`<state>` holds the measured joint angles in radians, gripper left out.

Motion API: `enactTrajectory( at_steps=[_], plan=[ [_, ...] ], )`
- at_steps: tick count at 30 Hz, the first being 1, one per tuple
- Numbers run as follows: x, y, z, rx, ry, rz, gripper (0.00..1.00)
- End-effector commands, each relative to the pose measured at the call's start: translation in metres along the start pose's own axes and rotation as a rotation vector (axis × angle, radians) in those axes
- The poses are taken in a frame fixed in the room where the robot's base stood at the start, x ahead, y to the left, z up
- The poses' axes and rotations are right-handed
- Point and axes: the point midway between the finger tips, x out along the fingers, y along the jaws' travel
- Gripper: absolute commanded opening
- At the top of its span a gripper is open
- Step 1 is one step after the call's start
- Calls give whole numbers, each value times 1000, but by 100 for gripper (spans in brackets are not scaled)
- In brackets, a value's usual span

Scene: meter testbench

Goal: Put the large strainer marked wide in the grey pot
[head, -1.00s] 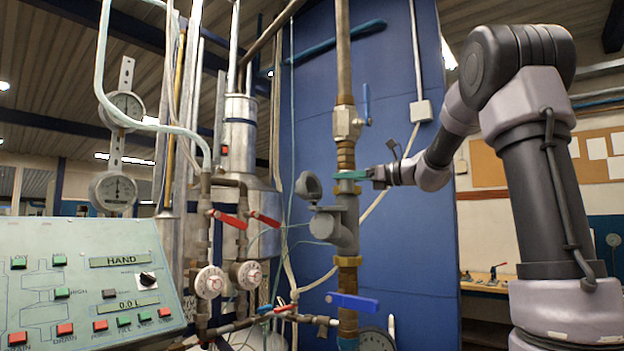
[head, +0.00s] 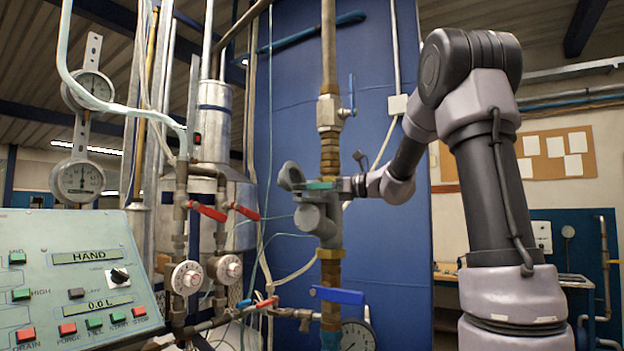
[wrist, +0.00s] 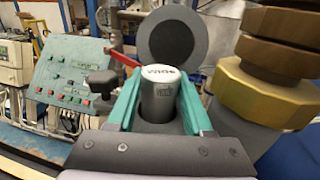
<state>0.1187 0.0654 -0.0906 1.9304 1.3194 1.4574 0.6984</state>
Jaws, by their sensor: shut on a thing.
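In the head view my gripper (head: 318,185) is at the top of the grey pot (head: 320,220) on the vertical pipe. The pot's round lid (wrist: 172,45) stands open behind the strainer in the wrist view. A dark opening shows around the strainer's lower end; how deep it sits there I cannot tell. The fingers mostly hide the strainer in the head view.
Brass fittings (wrist: 268,92) rise close on the right in the wrist view. A valve with a blue handle (head: 337,295) is below the pot. Red handles (head: 208,211) and the control panel (head: 80,270) are on the left. A blue wall (head: 400,260) is behind.

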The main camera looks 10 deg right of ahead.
Motion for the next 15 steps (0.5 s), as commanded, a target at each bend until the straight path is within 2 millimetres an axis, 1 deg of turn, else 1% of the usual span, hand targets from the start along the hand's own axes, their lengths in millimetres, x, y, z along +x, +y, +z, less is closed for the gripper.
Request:
enactTrajectory(
  at_steps=[3,6,15],
  plan=[
    [0,0,-7,0,0,0,0],
    [0,0,-9,0,-1,0,0],
    [0,0,-10,-1,-1,0,0]
  ],
)
